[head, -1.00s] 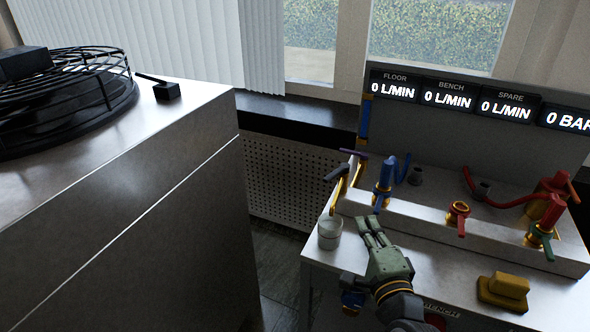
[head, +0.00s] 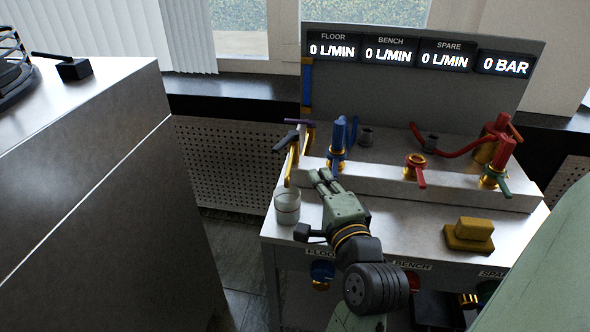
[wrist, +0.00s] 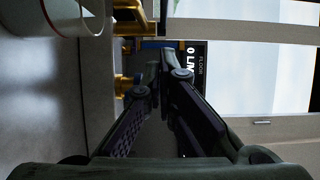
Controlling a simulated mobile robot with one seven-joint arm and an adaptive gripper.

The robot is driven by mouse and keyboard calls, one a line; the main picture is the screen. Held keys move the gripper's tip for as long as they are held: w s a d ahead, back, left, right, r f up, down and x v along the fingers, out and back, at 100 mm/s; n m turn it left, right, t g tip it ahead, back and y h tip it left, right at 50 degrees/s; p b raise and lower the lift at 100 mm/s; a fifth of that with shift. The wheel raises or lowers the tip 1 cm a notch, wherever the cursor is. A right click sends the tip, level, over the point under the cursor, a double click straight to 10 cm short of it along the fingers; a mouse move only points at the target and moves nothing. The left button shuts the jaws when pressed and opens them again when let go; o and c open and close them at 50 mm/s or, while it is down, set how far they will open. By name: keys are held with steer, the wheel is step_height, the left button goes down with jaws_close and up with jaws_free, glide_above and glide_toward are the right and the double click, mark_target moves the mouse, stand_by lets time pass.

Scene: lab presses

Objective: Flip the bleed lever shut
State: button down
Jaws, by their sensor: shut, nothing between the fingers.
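No label marks the bleed lever, so I cannot tell which lever it is. At the bench's left end, a dark grey lever (head: 286,142) and a purple lever (head: 299,122) top brass pipes. A red lever (head: 421,178) hangs from a brass valve mid-manifold, and a green lever (head: 500,184) is at its right. An orange-red lever (head: 515,132) stands behind. My gripper (head: 321,178) is shut and empty, in front of the blue-topped fitting (head: 338,140), right of the grey lever.
A yellow block (head: 470,233) sits on the bench front at right. Displays (head: 418,53) read zero. A steel cabinet (head: 95,200) stands left, with a floor gap between.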

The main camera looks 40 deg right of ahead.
mark_target(290, 164)
steer(key=w+d+p, duration=0.1)
steer(key=w+p, duration=0.1)
steer(key=w, duration=0.7)
steer(key=shift+w+r+p, duration=0.1)
steer(key=shift+p, duration=0.2)
steer(key=shift+w+a+p, duration=0.35)
steer(key=shift+a+p, duration=0.15)
steer(key=shift+p, duration=0.05)
steer(key=shift+d, duration=0.1)
